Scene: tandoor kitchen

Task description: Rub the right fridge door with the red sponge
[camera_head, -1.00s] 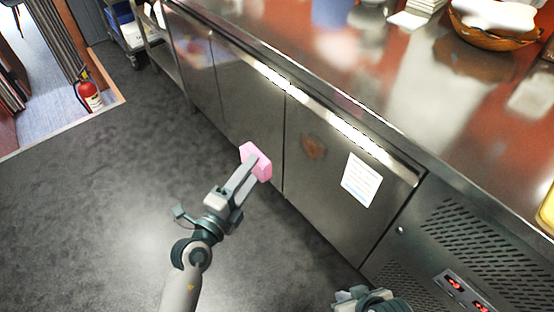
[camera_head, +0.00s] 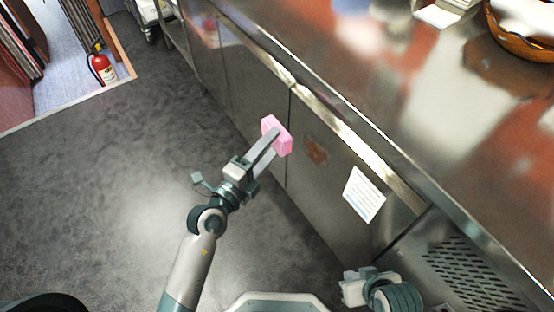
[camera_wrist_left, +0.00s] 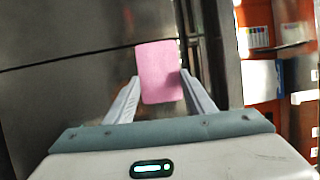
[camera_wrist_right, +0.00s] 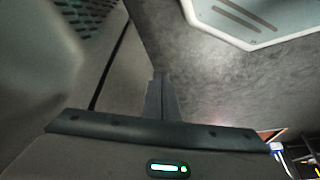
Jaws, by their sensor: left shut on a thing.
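A pink sponge (camera_head: 277,136) is held between the fingertips of my left gripper (camera_head: 264,150), with the fingers shut on it. The sponge also shows in the left wrist view (camera_wrist_left: 159,72). In the head view it appears beside the seam left of the right fridge door (camera_head: 335,190); I cannot tell if it touches the steel. The door bears a reddish-brown stain (camera_head: 315,150), to the right of the sponge, and a white paper sheet (camera_head: 364,194). My right gripper shows low in the head view; in the right wrist view its fingers (camera_wrist_right: 160,98) are together and empty.
A steel counter (camera_head: 400,90) runs above the doors, with a basket (camera_head: 515,35) at its far right. A vented panel (camera_head: 465,275) lies right of the right door. The grey floor (camera_head: 90,190) is clear at left. A fire extinguisher (camera_head: 102,68) stands far off.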

